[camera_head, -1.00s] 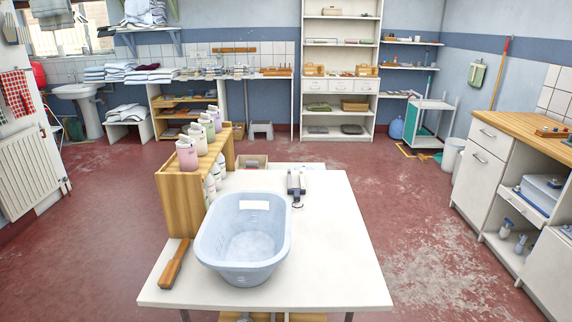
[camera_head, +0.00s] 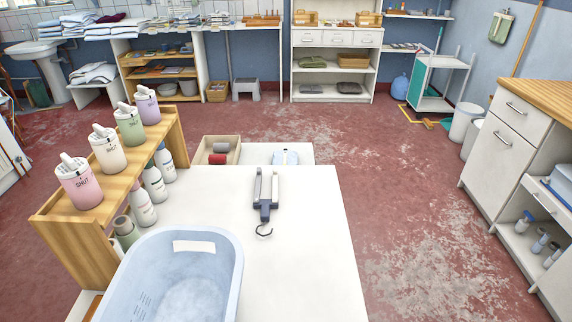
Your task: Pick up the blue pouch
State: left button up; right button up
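A small light blue, flat item (camera_head: 285,157), which looks like the blue pouch, lies at the far end of the white table (camera_head: 310,250), on the white surface just beyond the main top. It is small in view, so its details are hard to tell. Neither of my grippers shows in the head view.
A light blue basin (camera_head: 185,275) and a grey two-pronged tool with a hook (camera_head: 266,190) are on the table. A wooden rack (camera_head: 110,180) holds several bottles at left. A wooden tray (camera_head: 217,153) with rolls sits left of the pouch. The table's right side is clear.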

aim_at(287, 156)
jog(key=k+l+z, duration=0.15)
jog(key=z, duration=0.3)
jog(key=k+l+z, duration=0.1)
jog(key=l+z, duration=0.55)
jog(key=z, duration=0.25)
jog(key=l+z, duration=0.2)
jog(key=z, duration=0.25)
jog(key=i+l+z, duration=0.1)
jog(key=z, duration=0.35)
jog(key=i+l+u, duration=0.25)
jog(key=i+l, duration=0.25)
jog(key=i, duration=0.2)
jog(key=i+j+u, duration=0.25)
jog(key=u, duration=0.15)
jog(key=i+j+u, duration=0.1)
jog(key=i+u, duration=0.2)
jog(key=u, duration=0.15)
jog(key=i+u, duration=0.65)
jog(key=u, duration=0.15)
jog(key=i+j+u, duration=0.1)
jog(key=i, duration=0.85)
jog(key=i+j+u, duration=0.1)
jog(key=i, duration=0.8)
jog(key=i+l+u, duration=0.1)
jog(key=i+u, duration=0.15)
jog(key=i, duration=0.25)
jog(key=i+l+u, duration=0.25)
jog(key=i, duration=0.25)
jog(key=j, duration=0.1)
